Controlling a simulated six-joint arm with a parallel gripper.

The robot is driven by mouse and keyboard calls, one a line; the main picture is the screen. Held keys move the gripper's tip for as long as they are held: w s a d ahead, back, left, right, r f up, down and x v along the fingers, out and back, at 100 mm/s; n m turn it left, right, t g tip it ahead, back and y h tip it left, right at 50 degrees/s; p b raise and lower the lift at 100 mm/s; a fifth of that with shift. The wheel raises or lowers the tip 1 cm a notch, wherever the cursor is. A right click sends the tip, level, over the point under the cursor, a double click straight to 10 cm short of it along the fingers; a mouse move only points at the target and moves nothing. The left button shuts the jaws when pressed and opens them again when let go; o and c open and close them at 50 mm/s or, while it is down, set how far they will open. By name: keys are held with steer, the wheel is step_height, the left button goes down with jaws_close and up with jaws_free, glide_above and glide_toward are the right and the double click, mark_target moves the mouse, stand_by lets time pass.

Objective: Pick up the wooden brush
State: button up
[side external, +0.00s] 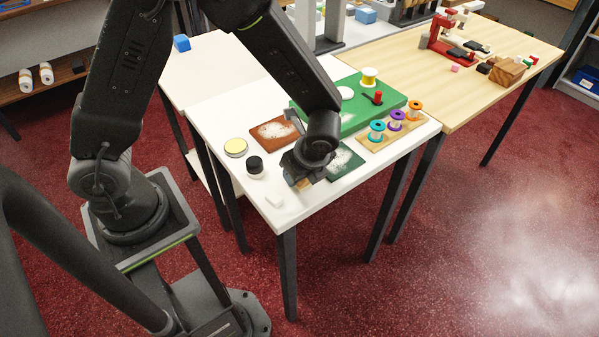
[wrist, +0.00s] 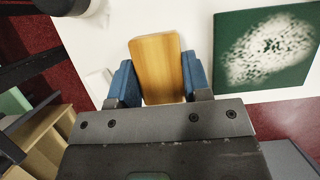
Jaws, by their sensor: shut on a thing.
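The wooden brush (wrist: 157,62) shows in the wrist view as a tan wooden block with rounded corners. My gripper (wrist: 158,82) has its two blue fingers on either side of it, shut on it. In the side view my gripper (side external: 300,182) is low over the front part of the white table, and only a bit of tan wood shows under it. The brush's underside is hidden, so I cannot tell whether it touches the table.
A dark green swatch with white speckles (wrist: 262,47) lies right of the brush. A black-lidded jar (side external: 255,165) and a small white block (side external: 274,201) are to the left. A rust swatch (side external: 274,131), green mat (side external: 340,120) and thread spools (side external: 397,121) lie farther back.

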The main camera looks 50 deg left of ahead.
step_height(320, 180, up, 4)
steer(key=shift+f, duration=0.25)
steer(key=s+a+r, duration=0.3)
steer(key=a+r, duration=0.4)
steer(key=a, duration=0.4)
steer(key=shift+s, duration=0.25)
steer(key=shift+a+r, duration=0.1)
